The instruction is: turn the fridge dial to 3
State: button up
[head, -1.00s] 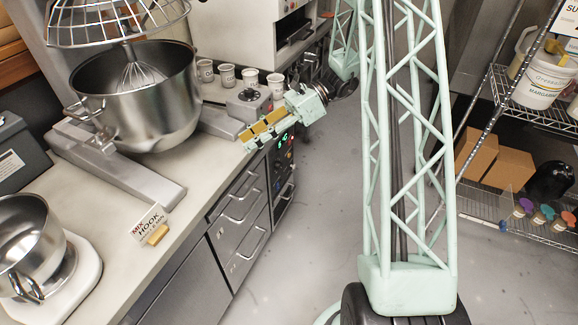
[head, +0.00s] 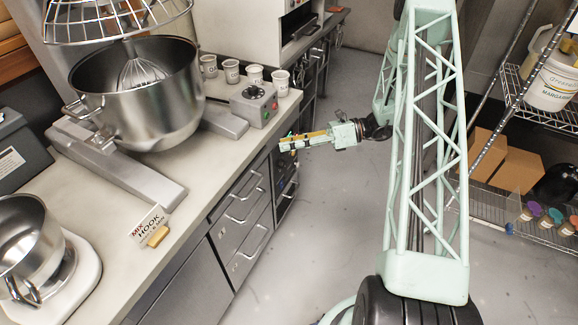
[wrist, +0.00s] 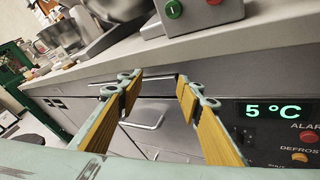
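The fridge control panel (head: 284,180) is set in the front of the counter unit, partly hidden by my gripper in the head view. In the wrist view the panel (wrist: 262,128) is at the right, with a green "5 °C" display (wrist: 274,111), a red button (wrist: 309,138) marked ALARM and an orange button (wrist: 300,156) by DEFROST. I cannot make out the dial in either view now. My gripper (head: 282,145) is in front of the counter edge, above the panel. Its yellow-padded fingers (wrist: 158,88) are apart with nothing between them.
A grey box with green and red buttons (head: 254,104) stands on the counter edge (head: 228,138) near my gripper, with several paper cups (head: 255,76) behind it. A large mixer bowl (head: 138,98) stands at left. A wire shelf (head: 545,112) is at right. The floor between is clear.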

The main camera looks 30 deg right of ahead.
jog(key=d+f+m+t, duration=0.4)
jog(key=d+f+m, duration=0.15)
jog(key=f, duration=0.45)
jog(key=m+t+h, duration=0.3)
jog(key=m+t, duration=0.1)
jog(key=m, duration=0.1)
send_near(282, 164)
jog(key=v, duration=0.5)
jog(key=shift+d+f, duration=0.4)
jog(key=shift+d, duration=0.2)
jog(key=shift+w+a, duration=0.1)
jog(key=b+x, duration=0.1)
jog(key=x, duration=1.2)
jog(key=shift+w+a+f, duration=0.15)
jog(key=shift+w+f, duration=0.1)
jog(key=shift+f, duration=0.05)
jog(key=c, duration=0.8)
